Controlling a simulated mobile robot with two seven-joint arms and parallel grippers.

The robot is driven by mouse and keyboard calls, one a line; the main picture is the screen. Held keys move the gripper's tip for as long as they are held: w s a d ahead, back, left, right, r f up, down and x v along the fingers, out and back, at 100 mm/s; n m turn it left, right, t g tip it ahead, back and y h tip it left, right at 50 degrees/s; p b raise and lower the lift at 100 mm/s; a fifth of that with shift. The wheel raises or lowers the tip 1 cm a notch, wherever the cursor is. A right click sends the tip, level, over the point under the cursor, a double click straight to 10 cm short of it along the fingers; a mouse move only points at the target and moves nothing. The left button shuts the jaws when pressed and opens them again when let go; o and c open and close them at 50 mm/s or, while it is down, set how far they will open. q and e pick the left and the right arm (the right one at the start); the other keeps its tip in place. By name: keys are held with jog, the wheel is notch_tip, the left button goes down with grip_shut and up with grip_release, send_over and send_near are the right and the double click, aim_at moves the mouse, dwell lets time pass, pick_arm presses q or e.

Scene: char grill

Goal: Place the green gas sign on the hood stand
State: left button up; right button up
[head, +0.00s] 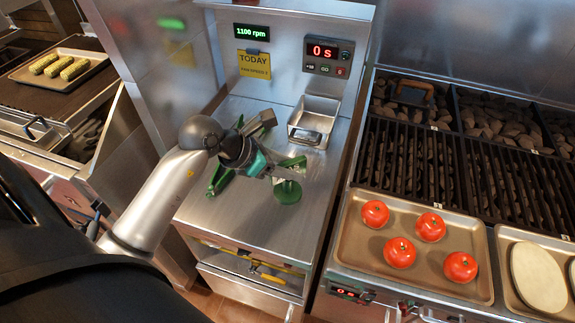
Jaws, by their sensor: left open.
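My left gripper (291,168) is over the steel counter in the middle of the head view, open, its fingers pointing right. A round green piece (288,192) is just below the fingertips; I cannot tell whether it touches them. A second green piece (218,181) shows left of the gripper, partly hidden by my wrist. I cannot tell for certain which green piece is the gas sign, and no lettering is readable. I cannot pick out the hood stand with certainty. My right gripper is not in view.
A small steel bin (314,121) stands at the counter's back. A yellow notice (254,65) and a red timer (323,51) are on the back panel. Right, a grill (420,165) has a tray (350,245) of several tomatoes. The counter's front (250,230) is clear.

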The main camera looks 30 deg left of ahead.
pick_arm(q)
jog(key=shift+r, duration=0.15)
jog(key=shift+s+a+r, duration=0.15)
jog(key=shift+r, duration=0.1)
jog(key=v, duration=1.1)
jog(key=shift+s+r+p, duration=0.15)
jog(key=shift+p, duration=0.25)
